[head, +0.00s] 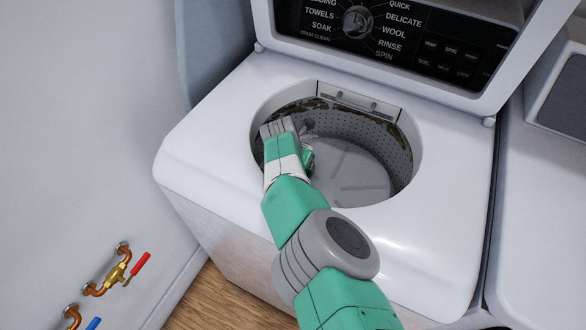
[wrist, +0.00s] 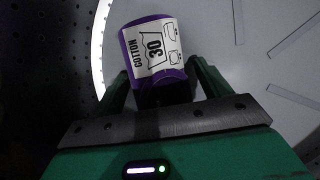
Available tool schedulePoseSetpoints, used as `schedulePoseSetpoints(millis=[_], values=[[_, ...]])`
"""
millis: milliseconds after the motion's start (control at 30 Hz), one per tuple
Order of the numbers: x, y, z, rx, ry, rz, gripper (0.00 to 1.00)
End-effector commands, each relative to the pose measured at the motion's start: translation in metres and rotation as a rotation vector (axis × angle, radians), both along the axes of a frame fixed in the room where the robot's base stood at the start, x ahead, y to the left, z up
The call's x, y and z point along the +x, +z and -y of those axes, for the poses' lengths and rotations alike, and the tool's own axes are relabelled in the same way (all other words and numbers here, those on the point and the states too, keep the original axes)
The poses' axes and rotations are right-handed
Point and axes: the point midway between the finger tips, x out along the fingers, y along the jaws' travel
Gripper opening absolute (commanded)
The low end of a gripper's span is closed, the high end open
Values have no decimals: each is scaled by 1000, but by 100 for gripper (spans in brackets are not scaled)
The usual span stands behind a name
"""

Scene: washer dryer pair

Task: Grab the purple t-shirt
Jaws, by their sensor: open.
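The purple t-shirt (wrist: 154,46) shows in the wrist view as a small rolled, rounded bundle. It bears a white label reading "COTTON 30" and lies on the drum floor near the wall. My gripper (wrist: 158,72) is open, with its green fingers on either side of the bundle's near end. I cannot tell whether the fingers touch it. In the head view my arm reaches down through the washer's round opening into the drum (head: 345,170). The t-shirt and my fingertips are hidden there by the arm.
The top-loading washer (head: 450,215) has its lid raised. The drum floor to the right is clear. A second white appliance (head: 545,190) stands at right. Pipes with a red-handled valve (head: 125,270) are at lower left.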

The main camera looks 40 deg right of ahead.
Motion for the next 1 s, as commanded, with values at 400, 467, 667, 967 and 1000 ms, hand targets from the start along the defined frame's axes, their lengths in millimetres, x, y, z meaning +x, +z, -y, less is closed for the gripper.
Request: schedulePoseSetpoints(millis=[400, 467, 667, 967, 1000], values=[[0, -4, 0, 0, 0, 0, 76], [0, -4, 0, 0, 0, 0, 76], [0, -4, 0, 0, 0, 0, 43], [0, -3, 0, 0, 0, 0, 24], [0, -2, 0, 0, 0, 1, 24]])
